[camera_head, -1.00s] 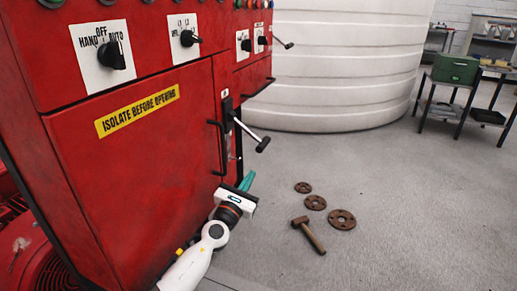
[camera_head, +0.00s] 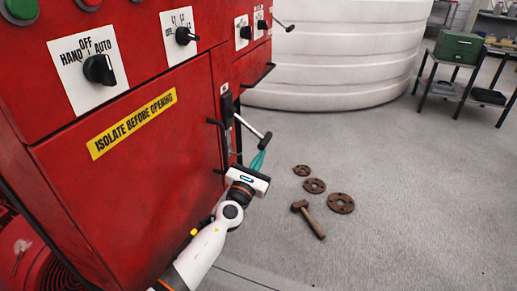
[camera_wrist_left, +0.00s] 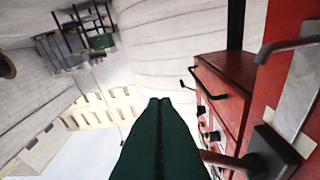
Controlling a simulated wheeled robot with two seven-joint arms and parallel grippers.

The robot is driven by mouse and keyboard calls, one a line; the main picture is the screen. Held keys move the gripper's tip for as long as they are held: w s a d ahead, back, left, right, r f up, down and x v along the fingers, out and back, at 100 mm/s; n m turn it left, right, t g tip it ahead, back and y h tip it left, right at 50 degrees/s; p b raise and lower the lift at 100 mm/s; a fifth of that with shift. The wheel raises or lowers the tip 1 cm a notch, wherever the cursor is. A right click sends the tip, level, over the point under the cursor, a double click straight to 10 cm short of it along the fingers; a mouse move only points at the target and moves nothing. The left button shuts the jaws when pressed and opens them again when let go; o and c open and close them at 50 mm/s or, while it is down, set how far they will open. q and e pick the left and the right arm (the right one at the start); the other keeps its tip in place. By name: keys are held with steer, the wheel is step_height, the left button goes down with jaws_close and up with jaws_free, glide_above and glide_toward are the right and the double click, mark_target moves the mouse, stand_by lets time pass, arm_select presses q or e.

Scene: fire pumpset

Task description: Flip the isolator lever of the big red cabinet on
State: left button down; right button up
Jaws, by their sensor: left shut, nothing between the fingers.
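The big red cabinet (camera_head: 150,165) fills the left of the head view. Its isolator lever (camera_head: 251,127) is a pale rod with a dark crossbar grip, sticking out and slanting down to the right from a dark mount (camera_head: 228,105). In the left wrist view the rod (camera_wrist_left: 225,160) and its black mount (camera_wrist_left: 270,152) show at the lower right, partly hidden by my fingers. My left gripper (camera_head: 257,160), with teal fingers, is shut and empty just below the lever's grip. I cannot tell whether it touches the lever. My right gripper is out of view.
Black door handles (camera_head: 216,145) stick out beside the lever mount. Rotary knobs (camera_head: 99,69) line the cabinet's upper panel. A white tank (camera_head: 335,55) stands behind. A hammer (camera_head: 308,217) and rusty flanges (camera_head: 341,203) lie on the open floor to the right.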

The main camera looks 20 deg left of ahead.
arm_select(q)
steer(key=shift+r+p, duration=0.45)
steer(key=shift+r, duration=0.35)
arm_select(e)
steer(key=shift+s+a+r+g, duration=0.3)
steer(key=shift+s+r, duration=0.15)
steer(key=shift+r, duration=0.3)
arm_select(q)
steer(key=shift+w+d, duration=0.1)
steer(key=shift+d, duration=0.1)
